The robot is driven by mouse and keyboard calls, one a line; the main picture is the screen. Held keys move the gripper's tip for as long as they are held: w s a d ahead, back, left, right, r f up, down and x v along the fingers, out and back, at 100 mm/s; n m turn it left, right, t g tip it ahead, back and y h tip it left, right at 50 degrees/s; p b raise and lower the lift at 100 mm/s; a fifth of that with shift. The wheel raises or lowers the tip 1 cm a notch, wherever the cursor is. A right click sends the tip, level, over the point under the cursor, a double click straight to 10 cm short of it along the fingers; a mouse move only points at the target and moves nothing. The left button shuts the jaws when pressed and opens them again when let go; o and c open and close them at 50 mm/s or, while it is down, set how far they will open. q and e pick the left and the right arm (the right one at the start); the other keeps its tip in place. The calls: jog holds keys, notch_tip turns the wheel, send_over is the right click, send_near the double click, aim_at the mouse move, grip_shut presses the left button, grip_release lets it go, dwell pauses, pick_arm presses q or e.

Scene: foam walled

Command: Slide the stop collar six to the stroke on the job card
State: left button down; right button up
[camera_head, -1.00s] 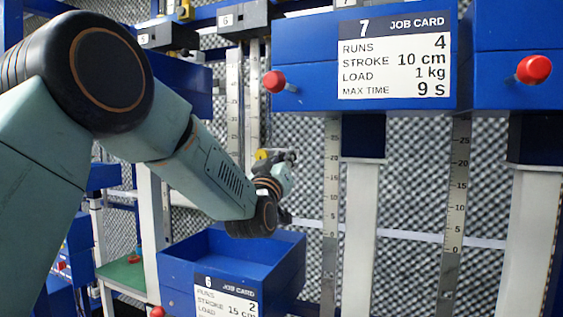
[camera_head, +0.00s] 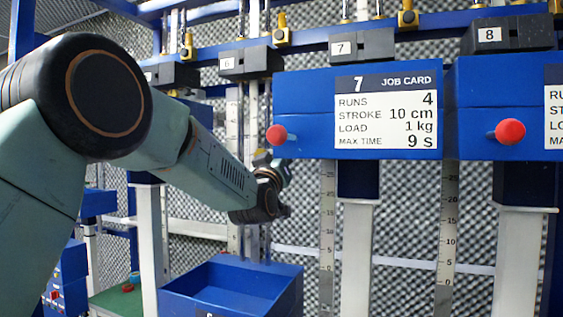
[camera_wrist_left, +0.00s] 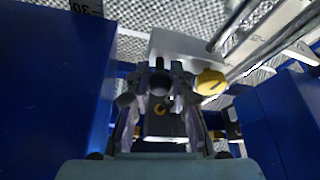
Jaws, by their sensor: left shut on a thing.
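My left gripper (camera_head: 268,188) is high at station six, above the open blue bin. In the left wrist view its fingers (camera_wrist_left: 160,92) are closed on a dark round part in front of a grey block, the stop collar (camera_wrist_left: 180,45), which has a yellow knob (camera_wrist_left: 210,82). The fingers hide much of the collar. Two bright rods (camera_wrist_left: 240,50) run near it. The station six scale (camera_head: 232,130) is partly behind my arm; no collar reading is legible. The station six job card (camera_head: 210,314) shows only its top edge. My right gripper is out of view.
The blue bin (camera_head: 285,270) stands below my gripper. To the right, a blue box (camera_head: 300,95) carries job card seven (camera_head: 387,112) and a red knob (camera_head: 276,134). In the left wrist view, blue walls flank the gripper on the left (camera_wrist_left: 50,90) and right (camera_wrist_left: 280,120).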

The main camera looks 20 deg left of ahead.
pick_arm(q)
jog(key=shift+r, duration=0.1)
jog(key=c, duration=1.1)
grip_release()
jog(key=shift+c, duration=0.2)
jog(key=shift+s+f, duration=0.15)
jog(key=shift+f, duration=0.05)
jog(key=v, duration=1.1)
jog(key=shift+s, duration=0.35)
jog(key=shift+f, duration=0.1)
